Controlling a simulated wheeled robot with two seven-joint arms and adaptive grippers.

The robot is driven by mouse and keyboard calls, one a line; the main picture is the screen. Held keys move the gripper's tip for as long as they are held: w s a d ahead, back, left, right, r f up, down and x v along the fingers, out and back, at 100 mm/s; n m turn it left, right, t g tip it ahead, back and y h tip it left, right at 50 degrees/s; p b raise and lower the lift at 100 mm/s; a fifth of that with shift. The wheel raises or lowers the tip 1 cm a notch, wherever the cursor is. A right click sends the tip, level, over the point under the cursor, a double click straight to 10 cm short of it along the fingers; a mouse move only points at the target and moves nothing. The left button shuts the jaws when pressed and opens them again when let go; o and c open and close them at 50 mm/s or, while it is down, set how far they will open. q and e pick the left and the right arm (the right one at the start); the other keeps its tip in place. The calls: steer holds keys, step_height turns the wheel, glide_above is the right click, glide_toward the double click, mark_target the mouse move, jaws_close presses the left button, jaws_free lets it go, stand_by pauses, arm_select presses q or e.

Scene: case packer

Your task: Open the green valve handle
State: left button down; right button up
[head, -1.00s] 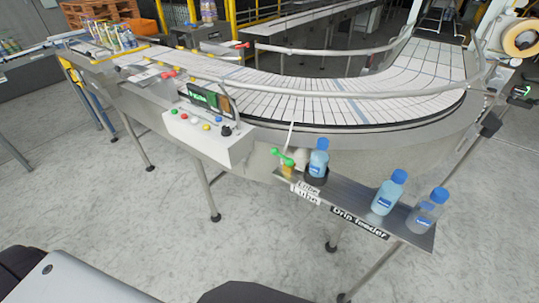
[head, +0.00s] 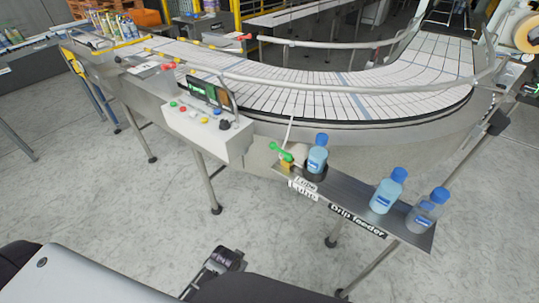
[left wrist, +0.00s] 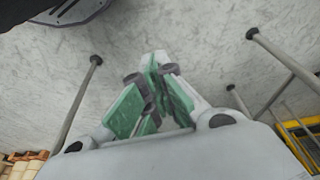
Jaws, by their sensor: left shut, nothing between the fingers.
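The green valve handle (head: 282,151) sits on a small yellow valve body (head: 286,167) at the left end of a metal shelf. The handle lies slanted, its knobbed end up and to the left. In the left wrist view my left gripper (left wrist: 157,75) has its green-padded fingers together, empty, above bare floor, with no valve in sight there. In the head view a dark part of my own arm shows at the bottom, well below and left of the valve, and I cannot tell if it includes the fingers. My right gripper is not in view.
A blue-capped bottle (head: 317,157) stands in a dark holder right beside the valve. Two more bottles (head: 387,192) (head: 427,212) stand along the shelf (head: 350,196). A control box (head: 207,127) is left of the valve, and the curved conveyor (head: 330,98) is behind. Floor in front is clear.

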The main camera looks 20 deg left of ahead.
arm_select(q)
steer(key=w+d+r+t+h, duration=0.35)
steer(key=w+d+r, duration=0.2)
steer(key=r, duration=0.85)
steer(key=w+d+r+t+h, duration=0.4)
steer(key=d+r, duration=0.3)
steer(key=r, duration=0.6)
steer(key=w+d+r+t+h, duration=0.25)
steer(key=w+d+r, duration=0.35)
steer(key=r, duration=0.8)
steer(key=w+a+r+n+t+y, duration=0.2)
steer(key=r+n+t+y, duration=0.3)
steer(key=r+n, duration=0.2)
steer(key=w+a+r+n+t+y, duration=0.2)
steer(key=w+r+n+t+y, duration=0.1)
steer(key=r+n+t+y, duration=0.3)
steer(key=s+a+f+n+g+y, duration=0.1)
steer(key=a+f+n+g+y, duration=0.1)
steer(key=f+n+g+y, duration=0.3)
steer(key=s+a+f+n+g+y, duration=0.1)
steer(key=a+f+n+g+y, duration=0.1)
steer(key=f+n+g+y, duration=0.2)
step_height(320, 180, down, 4)
steer(key=n+g, duration=0.3)
steer(key=shift+s+a+r+n+g+y, duration=0.15)
steer(key=shift+s+a+n+g+y, duration=0.15)
steer(key=shift+s+n+y, duration=0.1)
steer(key=shift+a, duration=0.1)
